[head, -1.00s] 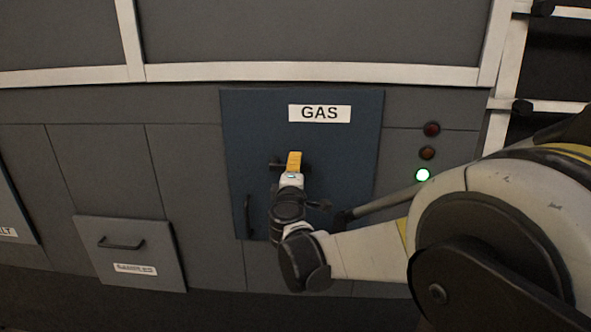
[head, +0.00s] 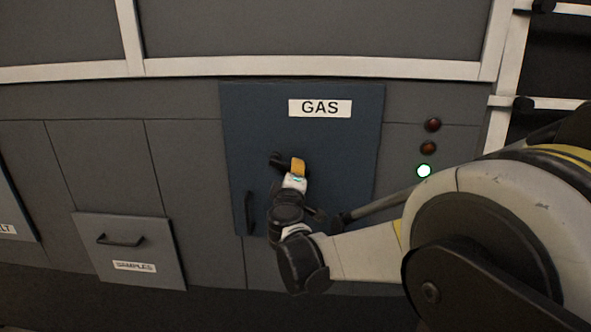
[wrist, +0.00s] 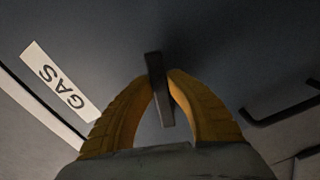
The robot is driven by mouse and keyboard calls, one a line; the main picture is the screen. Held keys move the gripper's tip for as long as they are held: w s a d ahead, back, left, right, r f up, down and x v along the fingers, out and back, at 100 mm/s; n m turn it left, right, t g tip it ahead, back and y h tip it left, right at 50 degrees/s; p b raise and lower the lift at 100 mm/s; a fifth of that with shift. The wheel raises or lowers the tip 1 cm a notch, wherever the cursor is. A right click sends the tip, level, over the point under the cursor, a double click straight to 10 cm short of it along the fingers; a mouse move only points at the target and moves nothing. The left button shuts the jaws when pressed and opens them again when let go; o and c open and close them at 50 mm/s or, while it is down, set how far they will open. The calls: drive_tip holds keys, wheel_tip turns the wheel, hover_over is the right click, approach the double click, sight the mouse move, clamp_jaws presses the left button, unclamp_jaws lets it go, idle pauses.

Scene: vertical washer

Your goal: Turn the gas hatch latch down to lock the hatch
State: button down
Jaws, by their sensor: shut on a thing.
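The blue gas hatch (head: 345,140) with its white GAS label is flush in the grey wall. Its dark latch (head: 277,159) shows at the left of my gripper in the head view, tilted a little. My gripper (head: 298,166) is at the latch, with its yellow fingers shut on it. In the wrist view the latch (wrist: 158,88) is a dark bar between the two yellow fingertips (wrist: 162,78). The part of the latch behind the fingers is hidden in the head view.
A dark hatch handle (head: 249,212) is left of my wrist. A SAMPLES drawer (head: 160,248) is at lower left. White rails (head: 320,67) run above.

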drive_tip(key=a+f+m, duration=0.1)
drive_tip(key=m, duration=0.2)
drive_tip(key=a+f+m+b, duration=0.1)
drive_tip(key=m, duration=0.3)
drive_tip(key=a+f+m+b, duration=0.1)
drive_tip(key=a+f+m, duration=0.1)
drive_tip(key=m, duration=0.1)
drive_tip(key=shift+w+m, duration=0.1)
drive_tip(key=shift+m, duration=0.3)
drive_tip(key=shift+a+m+b, duration=0.2)
drive_tip(key=shift+a+m, duration=0.25)
drive_tip(key=shift+m, duration=0.4)
drive_tip(key=shift+a+m+b, duration=0.15)
drive_tip(key=shift+a+m, duration=0.3)
drive_tip(key=shift+m, duration=0.4)
drive_tip(key=c, duration=1.3)
unclamp_jaws()
